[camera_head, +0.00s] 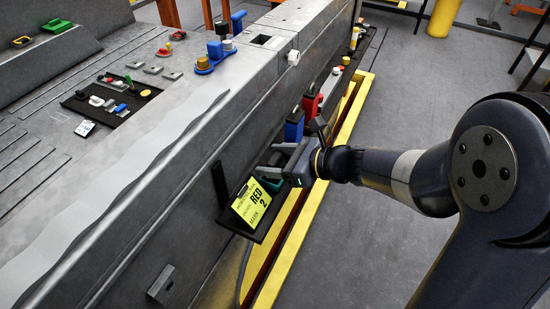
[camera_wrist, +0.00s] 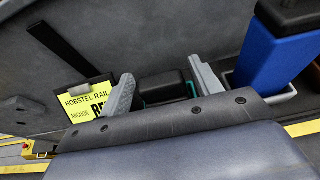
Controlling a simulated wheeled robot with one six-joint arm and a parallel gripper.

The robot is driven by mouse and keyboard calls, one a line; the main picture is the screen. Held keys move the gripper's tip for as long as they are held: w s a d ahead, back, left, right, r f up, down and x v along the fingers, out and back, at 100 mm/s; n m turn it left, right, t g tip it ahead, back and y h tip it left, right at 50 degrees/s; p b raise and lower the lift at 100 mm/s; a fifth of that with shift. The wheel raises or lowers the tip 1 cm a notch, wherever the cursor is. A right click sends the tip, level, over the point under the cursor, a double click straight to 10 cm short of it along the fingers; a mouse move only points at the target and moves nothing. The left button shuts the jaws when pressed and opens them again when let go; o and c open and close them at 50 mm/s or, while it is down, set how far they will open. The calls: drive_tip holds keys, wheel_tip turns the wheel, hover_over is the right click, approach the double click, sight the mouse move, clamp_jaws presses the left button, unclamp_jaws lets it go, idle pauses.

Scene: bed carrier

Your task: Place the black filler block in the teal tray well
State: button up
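My gripper (camera_wrist: 160,68) has its two grey fingers spread wide, one on each side of the black filler block (camera_wrist: 163,87). Narrow gaps seem to show between the block and the fingers. Teal edges of the tray (camera_wrist: 191,90) show beside the block, and it appears to sit at or in the well; its depth is hidden. In the head view the gripper (camera_head: 277,158) is low against the grey rail's side, and a bit of the teal tray (camera_head: 270,184) shows beneath the fingers.
A black holder with a yellow "RED 2" label (camera_head: 251,203) is just left of the gripper. A blue container (camera_wrist: 268,62) in a grey tray is close on the right, with a red one (camera_head: 312,105) beyond. A yellow rail (camera_head: 345,125) runs below; open floor lies right.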

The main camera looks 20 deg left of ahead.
drive_tip(key=shift+o, duration=0.3)
drive_tip(key=shift+r, duration=0.15)
drive_tip(key=shift+d+r, duration=0.15)
drive_tip(key=w+p+v, duration=0.1)
drive_tip(key=p+v, duration=0.1)
drive_tip(key=v, duration=0.9)
drive_tip(key=shift+s+d, duration=0.35)
drive_tip(key=shift+s, duration=0.15)
